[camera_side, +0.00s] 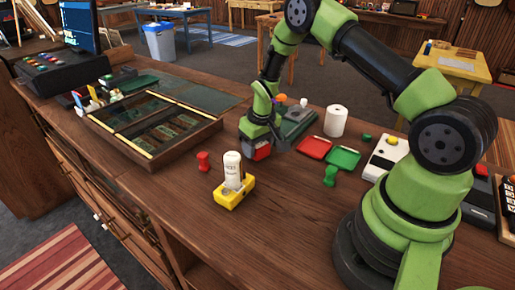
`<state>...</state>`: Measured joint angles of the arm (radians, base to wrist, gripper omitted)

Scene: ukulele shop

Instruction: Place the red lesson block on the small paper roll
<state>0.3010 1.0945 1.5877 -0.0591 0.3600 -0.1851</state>
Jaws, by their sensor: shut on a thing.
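My gripper (260,146) is near the middle of the counter, pointing down and shut on the red lesson block (263,153). The fingers and wrist hide part of the block. It is low over the wood; I cannot tell whether it touches the surface. The small paper roll (336,121) is a white upright cylinder, to the right of my gripper and further back. Its top is bare, and the block is apart from it.
A white bottle (232,167) stands at a yellow holder (235,194) in front. A partitioned wooden case (153,125) is at left.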

